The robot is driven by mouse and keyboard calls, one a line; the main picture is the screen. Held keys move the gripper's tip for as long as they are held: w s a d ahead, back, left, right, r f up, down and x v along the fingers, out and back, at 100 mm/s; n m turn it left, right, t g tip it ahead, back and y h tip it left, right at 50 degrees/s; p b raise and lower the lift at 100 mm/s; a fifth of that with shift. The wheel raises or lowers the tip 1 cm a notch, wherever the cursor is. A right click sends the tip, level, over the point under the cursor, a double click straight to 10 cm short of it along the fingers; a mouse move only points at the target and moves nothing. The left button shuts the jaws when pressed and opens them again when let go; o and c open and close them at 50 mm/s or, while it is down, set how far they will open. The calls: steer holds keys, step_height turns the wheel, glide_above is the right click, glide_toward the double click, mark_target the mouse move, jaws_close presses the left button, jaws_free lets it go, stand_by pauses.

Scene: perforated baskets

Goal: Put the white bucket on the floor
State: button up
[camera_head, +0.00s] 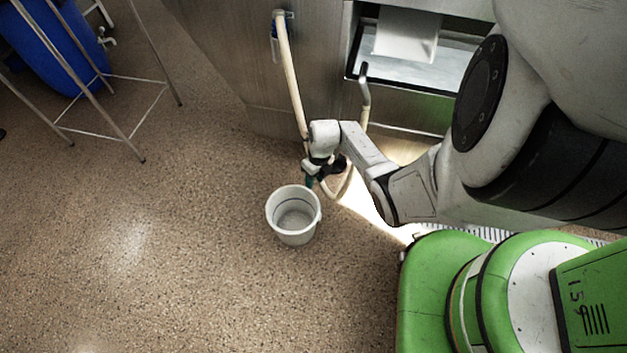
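The white bucket (276,218) is upright in the middle of the head view, its open top facing up, and looks empty. My gripper (310,182) is at the bucket's far rim, to the right of its middle, with the fingers pointing down. The fingertips are small and partly hidden, so I cannot tell whether they are shut on the rim or only beside it. I also cannot tell whether the bucket's base touches the speckled brown floor (180,250).
A metal cabinet with an open recess and a white box (407,35) stands behind. A pale hose (291,80) hangs down its front. A metal stand (120,78) and a blue barrel (50,45) are at the upper left. The floor at the left and front is clear.

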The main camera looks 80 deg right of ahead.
steer(key=w+a+r+m+t+h+p, duration=0.15)
steer(key=w+r+t, duration=0.25)
steer(key=w+r, duration=0.45)
steer(key=w+r+t+h, duration=0.2)
steer(key=w+r+t, duration=0.25)
steer(key=w, duration=0.65)
steer(key=w+a+r+m+t+h, duration=0.1)
steer(key=w+r+m+t+h, duration=0.1)
steer(key=r+m, duration=0.35)
steer(key=w+a+r+m+t+h, duration=0.1)
steer(key=w+r+m+h, duration=0.15)
steer(key=r, duration=0.65)
steer(key=w+a+r+m+t+h, duration=0.1)
steer(key=r+m+t+h, duration=0.15)
steer(key=r, duration=0.45)
steer(key=s+a+f+m+g+h, duration=0.1)
steer(key=s+a+m+g+h, duration=0.15)
steer(key=s+m+g, duration=0.7)
steer(key=s+a+f+m+g+y, duration=0.2)
steer(key=s+a+f+y, duration=0.3)
steer(key=s+a, duration=0.3)
steer(key=s+a+f+m+g+y, duration=0.2)
steer(key=s+a+f+m+y, duration=0.3)
steer(key=s+a, duration=0.3)
steer(key=a+y, duration=0.1)
steer(key=a, duration=0.3)
steer(key=shift+s+a+y, duration=0.15)
steer(key=shift+a+y, duration=0.15)
steer(key=shift+a, duration=0.05)
